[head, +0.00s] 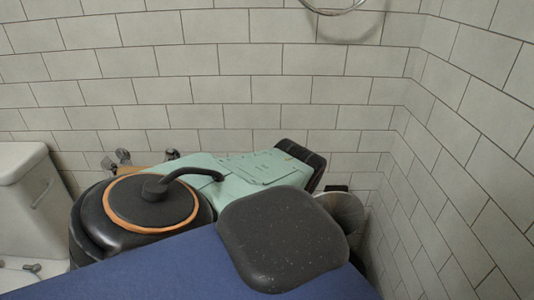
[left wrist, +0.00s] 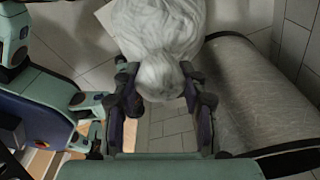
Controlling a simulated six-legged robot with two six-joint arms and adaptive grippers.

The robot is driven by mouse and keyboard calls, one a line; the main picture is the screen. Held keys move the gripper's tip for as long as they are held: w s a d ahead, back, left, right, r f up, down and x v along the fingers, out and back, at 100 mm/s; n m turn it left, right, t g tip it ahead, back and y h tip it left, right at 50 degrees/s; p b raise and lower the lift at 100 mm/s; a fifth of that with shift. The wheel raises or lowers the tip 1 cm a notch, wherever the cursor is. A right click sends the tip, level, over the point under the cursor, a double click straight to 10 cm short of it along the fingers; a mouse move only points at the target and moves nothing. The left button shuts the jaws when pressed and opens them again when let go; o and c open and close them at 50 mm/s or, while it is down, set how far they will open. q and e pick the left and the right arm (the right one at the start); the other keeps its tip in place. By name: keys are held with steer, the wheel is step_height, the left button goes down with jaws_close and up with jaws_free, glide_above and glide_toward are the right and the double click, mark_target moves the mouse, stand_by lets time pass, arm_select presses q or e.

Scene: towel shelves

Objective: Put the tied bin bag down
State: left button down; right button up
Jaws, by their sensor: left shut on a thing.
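The tied bin bag (left wrist: 160,35) is pale, whitish and wrinkled, and its gathered neck (left wrist: 158,78) points toward me in the left wrist view. My left gripper (left wrist: 160,94) has its two dark fingers on either side of the neck and is shut on it. The bag's far end is cut off by the top of the picture. I cannot tell whether the bag touches the floor. In the head view my own body hides the bag and the left gripper. My right gripper is not in view.
A large grey cylinder (left wrist: 255,90), probably a bin, lies close to the bag's right in the left wrist view. Grey floor tiles (left wrist: 165,130) show below the bag. In the head view a white toilet (head: 25,190) stands left, tiled walls close in behind and right, and a metal ring (head: 335,10) hangs above.

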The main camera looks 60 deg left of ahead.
arm_select(q)
steer(key=shift+f, duration=0.15)
steer(key=c, duration=0.7)
jaws_free()
step_height(320, 180, up, 12)
steer(key=a+p, duration=0.1)
steer(key=p, duration=0.6)
steer(key=d+r+n+h, duration=0.1)
steer(key=d+r+n, duration=0.4)
steer(key=d, duration=0.9)
steer(key=s+d+r+n, duration=0.1)
steer(key=r+n, duration=0.1)
steer(key=r, duration=0.1)
steer(key=s+d+r+n+y, duration=0.1)
steer(key=s+d+r+n, duration=0.1)
steer(key=r, duration=0.2)
steer(key=s+d+r+n+y, duration=0.1)
steer(key=s+r, duration=0.1)
steer(key=r, duration=0.2)
steer(key=shift+s+d+r+n+g, duration=0.1)
steer(key=shift+d+n+g, duration=0.25)
steer(key=shift+n+g, duration=0.05)
